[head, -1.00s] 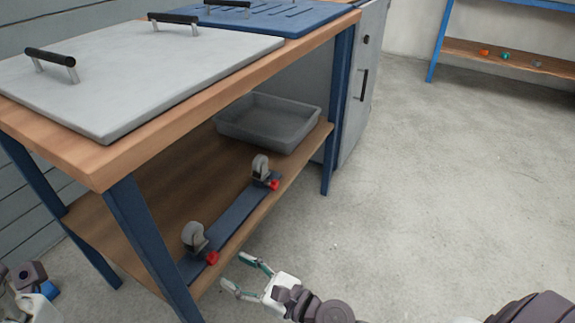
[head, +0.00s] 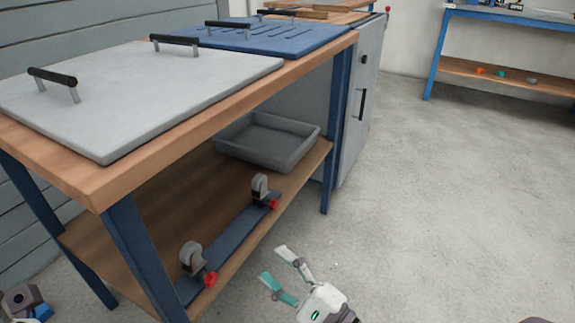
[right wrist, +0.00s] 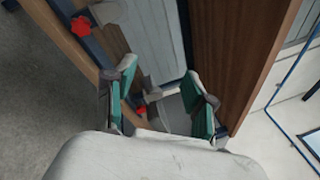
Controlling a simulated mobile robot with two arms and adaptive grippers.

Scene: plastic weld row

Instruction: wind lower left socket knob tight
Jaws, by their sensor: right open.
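Two grey sockets stand on a dark blue rail (head: 226,239) on the lower shelf. The left socket (head: 192,259) has a red knob (head: 210,279) on its front right side, near the shelf edge. The right socket (head: 260,187) has a red knob (head: 273,204) too. My right gripper (head: 279,271) is open and empty, to the right of the left knob and apart from it. In the right wrist view its green-padded fingers (right wrist: 163,103) are spread; one red knob (right wrist: 81,26) lies beyond them at upper left, another (right wrist: 141,109) shows between them.
A grey tray (head: 303,148) sits farther back on the lower shelf (head: 160,215). A blue table leg (head: 140,245) stands left of the left socket. The worktop (head: 110,183) overhangs the shelf. The floor (head: 440,220) to the right is clear.

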